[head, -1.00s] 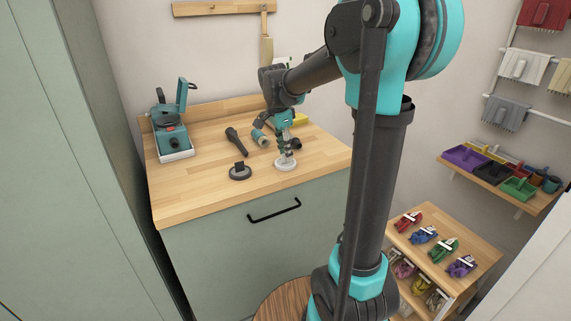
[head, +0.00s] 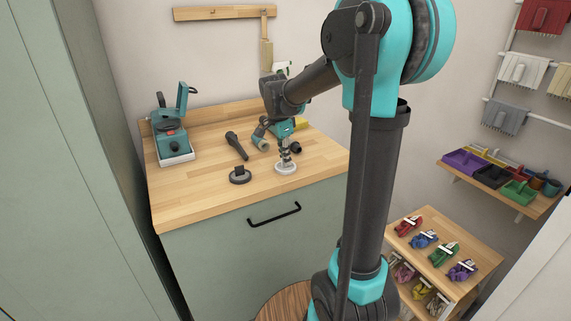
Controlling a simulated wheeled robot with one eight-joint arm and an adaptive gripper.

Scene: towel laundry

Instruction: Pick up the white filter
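The white filter, a small round white disc (head: 287,169), lies on the wooden worktop near its front edge in the head view. My gripper (head: 285,159) points down directly over it, with its fingertips at the top of the disc. The fingers cover part of it. They are too small in this view to show whether they are apart or closed on it.
A black round part (head: 240,176) lies just left of the filter. A black nozzle (head: 236,144) and a teal-and-grey cylinder (head: 261,144) lie behind. A teal device (head: 172,140) stands at the back left. The worktop's front left (head: 190,200) is clear.

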